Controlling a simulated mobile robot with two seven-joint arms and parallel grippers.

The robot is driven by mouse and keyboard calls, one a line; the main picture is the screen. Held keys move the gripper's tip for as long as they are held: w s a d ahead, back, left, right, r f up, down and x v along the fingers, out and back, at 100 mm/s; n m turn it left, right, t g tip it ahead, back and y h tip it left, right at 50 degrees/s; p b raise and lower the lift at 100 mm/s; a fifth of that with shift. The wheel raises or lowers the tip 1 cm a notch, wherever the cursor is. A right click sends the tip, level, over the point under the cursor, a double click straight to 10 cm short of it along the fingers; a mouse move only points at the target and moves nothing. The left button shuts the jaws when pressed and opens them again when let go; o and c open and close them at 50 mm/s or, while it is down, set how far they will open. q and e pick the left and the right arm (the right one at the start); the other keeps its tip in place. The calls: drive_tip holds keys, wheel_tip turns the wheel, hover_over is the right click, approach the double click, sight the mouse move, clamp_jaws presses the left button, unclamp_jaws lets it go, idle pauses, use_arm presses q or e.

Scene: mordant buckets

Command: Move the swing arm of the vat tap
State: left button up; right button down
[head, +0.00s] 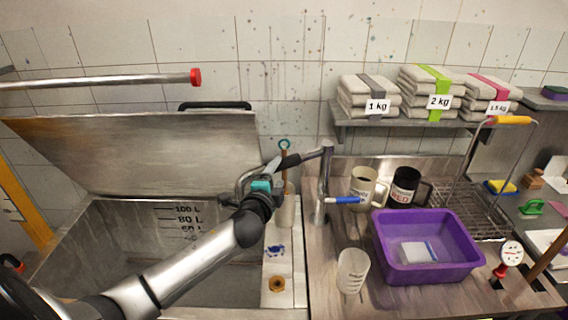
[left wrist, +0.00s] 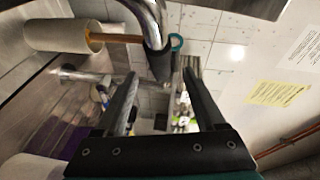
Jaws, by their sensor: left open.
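The vat tap (head: 323,190) is a metal post with a blue-handled lever (head: 345,200), standing right of the steel vat (head: 100,225). Its chrome swing arm (head: 312,155) reaches left from the top of the post, with a black sleeve (head: 289,162) and a bent spout toward the vat. My left gripper (head: 274,170) is at the swing arm, close to the sleeve. In the left wrist view, the open fingers (left wrist: 160,75) have the sleeve (left wrist: 159,62) in line between their tips. I cannot tell whether they touch it. My right gripper is not in view.
A white cylinder holding a wooden-handled tool (head: 285,205) stands close behind my gripper. Right of the tap are mugs (head: 365,187), a white beaker (head: 352,270) and a purple basin (head: 430,270). The raised lid (head: 140,150) stands behind the vat.

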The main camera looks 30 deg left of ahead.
sight(282, 168)
use_arm(q)
drive_tip(key=shift+x, duration=3.3)
clamp_jaws()
